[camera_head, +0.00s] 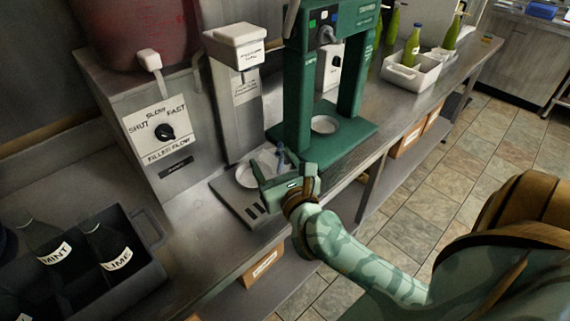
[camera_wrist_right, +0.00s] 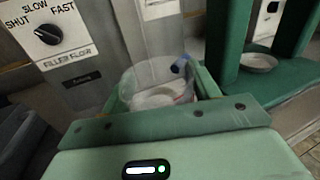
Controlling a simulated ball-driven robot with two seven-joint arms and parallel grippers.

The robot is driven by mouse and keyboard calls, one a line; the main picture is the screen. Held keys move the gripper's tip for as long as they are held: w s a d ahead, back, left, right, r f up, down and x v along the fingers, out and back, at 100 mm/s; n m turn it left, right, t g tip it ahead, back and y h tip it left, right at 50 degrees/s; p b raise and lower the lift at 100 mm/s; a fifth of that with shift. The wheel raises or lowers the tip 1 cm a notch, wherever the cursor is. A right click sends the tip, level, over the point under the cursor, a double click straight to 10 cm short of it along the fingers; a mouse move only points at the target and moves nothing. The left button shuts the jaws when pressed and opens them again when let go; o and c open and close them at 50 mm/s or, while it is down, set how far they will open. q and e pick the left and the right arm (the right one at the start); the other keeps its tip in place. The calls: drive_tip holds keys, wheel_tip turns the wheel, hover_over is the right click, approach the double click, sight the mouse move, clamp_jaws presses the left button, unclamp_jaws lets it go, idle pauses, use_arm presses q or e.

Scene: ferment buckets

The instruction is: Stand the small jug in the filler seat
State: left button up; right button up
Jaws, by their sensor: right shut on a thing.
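The small jug (camera_wrist_right: 150,76) is a clear, see-through cup with a blue part at its right side. It sits between the fingers of my right gripper (camera_head: 284,172), which is shut on it and looks roughly upright in the right wrist view. The filler seat (camera_head: 244,178) is a pale round disc on a metal base below the filler's white head. The gripper is at its right front edge. Whether the jug touches the seat cannot be told. My left gripper is not in view.
The filler column (camera_head: 236,110) stands behind the seat, beside the flow-knob box (camera_head: 162,135). A green capping stand (camera_head: 300,100) is close on the right. A dark crate (camera_head: 140,275) with labelled bottles is at lower left. A white bottle tray (camera_head: 412,76) stands farther back.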

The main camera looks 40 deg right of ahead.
drive_tip(key=w, duration=0.8)
drive_tip(key=shift+w+a+f, duration=0.1)
drive_tip(key=shift+a+f, duration=0.15)
drive_tip(key=shift+f, duration=0.05)
drive_tip(key=shift+f+b, duration=0.6)
drive_tip(key=shift+f, duration=0.65)
idle(1.6)
drive_tip(key=o, duration=1)
drive_tip(key=shift+o, duration=0.2)
drive_tip(key=v, duration=1.6)
